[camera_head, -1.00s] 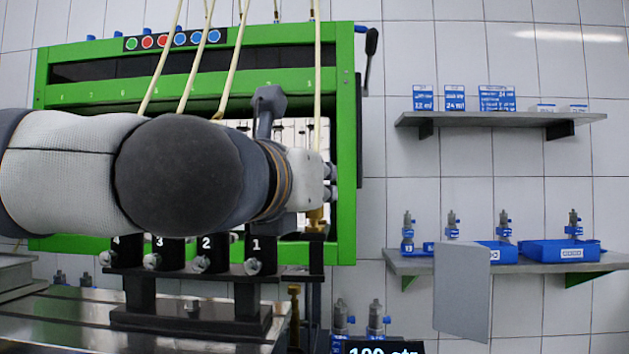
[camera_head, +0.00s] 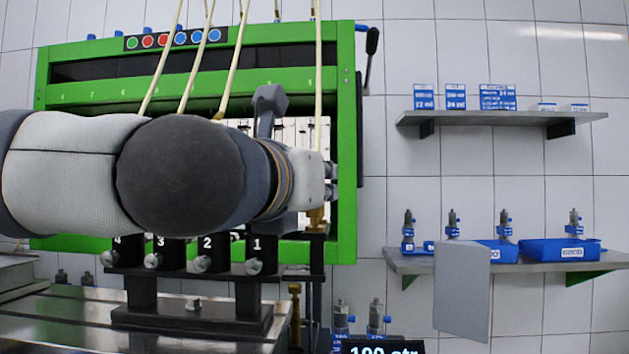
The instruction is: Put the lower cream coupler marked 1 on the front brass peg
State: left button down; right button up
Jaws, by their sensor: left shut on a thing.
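My left arm comes in from the left, and its gripper (camera_head: 326,182) is at the right end of the green frame's opening. It is shut on the cream coupler, around the line of a cream hose (camera_head: 318,90) that hangs from above. The grip itself is mostly hidden by the gripper body. A brass fitting (camera_head: 316,218) shows just below the gripper, upright over a black post end; I cannot tell whether they touch. A short upright brass piece (camera_head: 294,292), possibly the front brass peg, stands lower, right of the black stand. My right gripper is not in view.
The green test bench (camera_head: 345,130) surrounds the gripper. Black holders marked 1 (camera_head: 257,247) to 4 stand below my arm. A grey shelf (camera_head: 400,262) with blue trays and injectors is at the right, with a grey panel (camera_head: 462,290) before it.

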pick_arm(q)
jog(key=shift+f+b, duration=0.35)
jog(key=shift+f, duration=0.15)
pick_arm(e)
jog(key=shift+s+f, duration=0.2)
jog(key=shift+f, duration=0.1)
pick_arm(q)
jog(key=c, duration=1.8)
grip_release()
jog(key=p+v, duration=0.2)
jog(key=v, duration=0.9)
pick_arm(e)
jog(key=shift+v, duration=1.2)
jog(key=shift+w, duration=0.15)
